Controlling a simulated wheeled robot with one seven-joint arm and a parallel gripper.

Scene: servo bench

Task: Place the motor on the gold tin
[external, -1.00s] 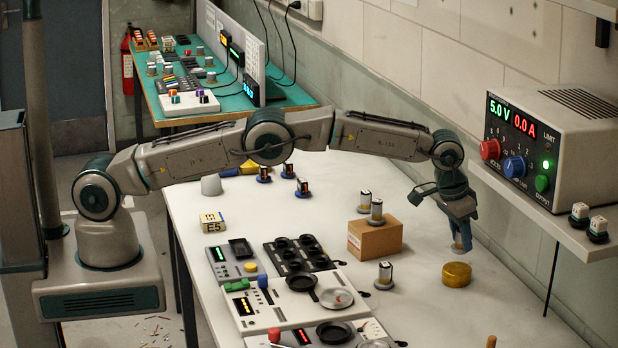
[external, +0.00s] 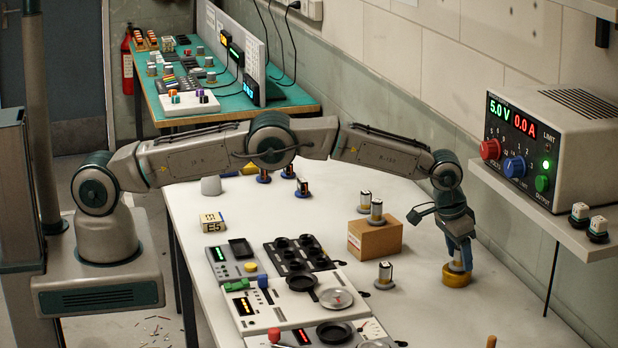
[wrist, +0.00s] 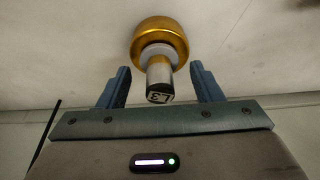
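The motor (wrist: 158,76), a silver cylinder with a dark labelled end and a pale flange, stands upright on the gold tin (wrist: 160,33). In the external view the motor (external: 457,265) shows on top of the gold tin (external: 456,281), on the right part of the white bench. My gripper (external: 459,252) is right above the tin, fingers down around the motor's upper part. In the wrist view my gripper (wrist: 162,84) is open, with a visible gap between each blue finger and the motor.
A cardboard box (external: 375,238) with a similar motor (external: 376,210) on it stands left of my gripper. Another motor (external: 385,274) stands on the bench nearer the tin. Panels and dishes (external: 300,297) fill the front left. A shelf with a power supply (external: 545,150) is at right.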

